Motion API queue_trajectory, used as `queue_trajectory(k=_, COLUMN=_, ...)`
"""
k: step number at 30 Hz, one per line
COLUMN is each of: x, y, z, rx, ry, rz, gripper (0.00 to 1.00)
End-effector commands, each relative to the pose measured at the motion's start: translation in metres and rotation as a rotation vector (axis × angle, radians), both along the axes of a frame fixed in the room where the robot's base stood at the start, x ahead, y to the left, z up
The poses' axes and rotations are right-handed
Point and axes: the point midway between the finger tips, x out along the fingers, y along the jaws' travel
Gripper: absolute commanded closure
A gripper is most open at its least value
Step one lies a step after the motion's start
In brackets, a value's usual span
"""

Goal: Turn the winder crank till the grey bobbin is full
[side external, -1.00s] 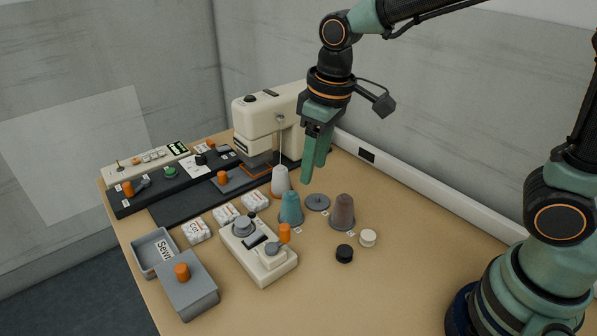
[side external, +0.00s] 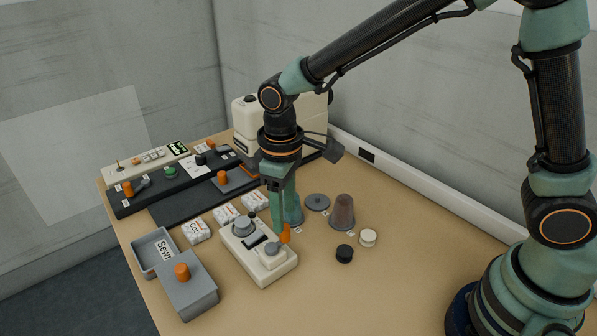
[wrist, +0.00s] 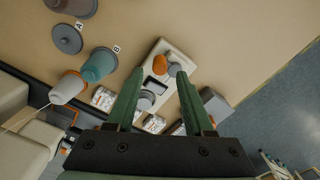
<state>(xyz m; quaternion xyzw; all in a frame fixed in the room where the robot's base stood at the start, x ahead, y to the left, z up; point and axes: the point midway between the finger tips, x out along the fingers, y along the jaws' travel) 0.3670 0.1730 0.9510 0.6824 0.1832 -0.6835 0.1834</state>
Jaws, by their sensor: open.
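The winder (side external: 262,267) is a cream box on the table, with a small dark window on top. The grey bobbin (side external: 241,225) sits at its far end; in the wrist view the bobbin (wrist: 146,99) is partly beside my left finger. The crank has a grey hub (side external: 272,249) and an upright orange knob (side external: 286,235). My gripper (side external: 281,229) points down at the knob, open and empty. In the wrist view the knob (wrist: 165,61) shows between and just beyond the fingertips (wrist: 160,72). I cannot tell whether a finger touches it. How full the bobbin is cannot be made out.
A teal cone (side external: 297,213) stands close behind my gripper. A brown cone (side external: 343,212), a grey disc (side external: 317,202) and black (side external: 344,254) and white (side external: 368,238) spools lie to the right. White packs (side external: 197,231) and a grey box (side external: 190,290) are left. The front right table is clear.

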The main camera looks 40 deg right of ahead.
Motion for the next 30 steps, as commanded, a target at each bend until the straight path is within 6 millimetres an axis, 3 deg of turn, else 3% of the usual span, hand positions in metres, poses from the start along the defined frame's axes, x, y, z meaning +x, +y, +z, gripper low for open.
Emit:
queue_trajectory(k=14, x=0.000, y=0.000, z=-0.002, rx=0.000, ry=-0.001, rz=-0.001, gripper=0.47)
queue_trajectory(k=30, x=0.000, y=0.000, z=-0.031, rx=0.000, ry=0.000, rz=0.000, gripper=0.47)
